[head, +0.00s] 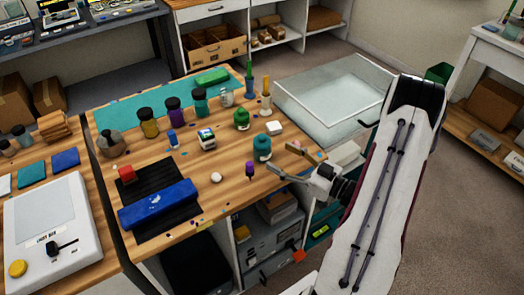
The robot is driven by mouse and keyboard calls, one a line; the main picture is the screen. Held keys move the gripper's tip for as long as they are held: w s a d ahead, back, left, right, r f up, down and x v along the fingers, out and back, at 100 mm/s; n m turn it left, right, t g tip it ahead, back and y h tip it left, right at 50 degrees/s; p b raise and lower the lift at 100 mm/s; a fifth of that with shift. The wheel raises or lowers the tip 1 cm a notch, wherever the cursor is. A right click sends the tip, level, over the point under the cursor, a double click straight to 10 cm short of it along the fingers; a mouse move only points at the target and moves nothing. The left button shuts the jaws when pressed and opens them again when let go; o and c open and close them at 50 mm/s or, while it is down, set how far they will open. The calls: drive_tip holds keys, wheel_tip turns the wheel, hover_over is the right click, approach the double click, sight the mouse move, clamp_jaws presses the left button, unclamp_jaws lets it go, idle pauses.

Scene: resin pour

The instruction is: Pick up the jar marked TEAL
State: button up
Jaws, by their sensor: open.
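A jar with teal contents and a black lid (201,101) stands upright at the back of the wooden workbench, at the right end of a row. Beside it stand a purple jar (174,111) and an amber jar (149,123), also black-lidded. A teal bottle-like container (262,148) stands near the bench's right edge. No lettering is readable on any of them. My gripper (282,161) is open and empty at the bench's right edge, just right of the teal container and well away from the black-lidded teal jar.
A green container (241,119), a small white labelled box (207,140) and a purple-tipped dropper (249,171) stand mid-bench. A blue roll-like object (158,204) lies on a black mat at the front left. A clear-walled bin (335,95) is beyond the right edge.

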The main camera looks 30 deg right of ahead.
sight(269, 150)
drive_tip(key=shift+w+a, duration=0.1)
idle(0.3)
drive_tip(key=shift+x, duration=1.15)
drive_tip(key=shift+w+a+r, duration=0.15)
drive_tip(key=shift+w+a, duration=0.15)
drive_tip(key=shift+w, duration=0.25)
drive_tip(key=shift+w+a+r, duration=0.2)
drive_tip(key=shift+w+a, duration=0.1)
drive_tip(key=shift+w, duration=0.2)
drive_tip(key=shift+x, duration=1.45)
drive_tip(key=shift+r, duration=0.1)
drive_tip(key=c, duration=1.5)
